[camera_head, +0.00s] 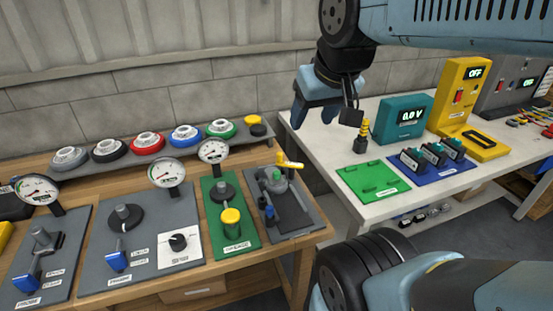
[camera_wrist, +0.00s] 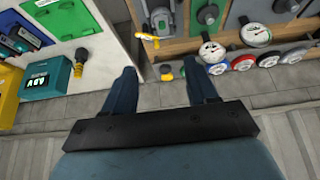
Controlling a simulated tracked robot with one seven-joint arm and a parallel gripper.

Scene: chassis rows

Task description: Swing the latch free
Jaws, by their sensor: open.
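A yellow lever (camera_head: 290,164), which looks like the latch, sits at the top of the rightmost grey panel (camera_head: 312,212) on the wooden bench. I cannot read a label that confirms it. The yellow lever also shows in the wrist view (camera_wrist: 150,40), beyond the gap between my fingers. My gripper (camera_head: 313,114) is open and empty, above and behind the gap between the two benches, apart from the lever. Its two fingers also show in the wrist view (camera_wrist: 161,72).
Panels with gauges and levers fill the wooden bench (camera_head: 185,278), with a row of coloured knobs (camera_head: 147,143) behind. On the white bench (camera_head: 340,150) stand a teal meter (camera_head: 403,117), a yellow box (camera_head: 460,95) and a green plate (camera_head: 372,177). A wall is close behind.

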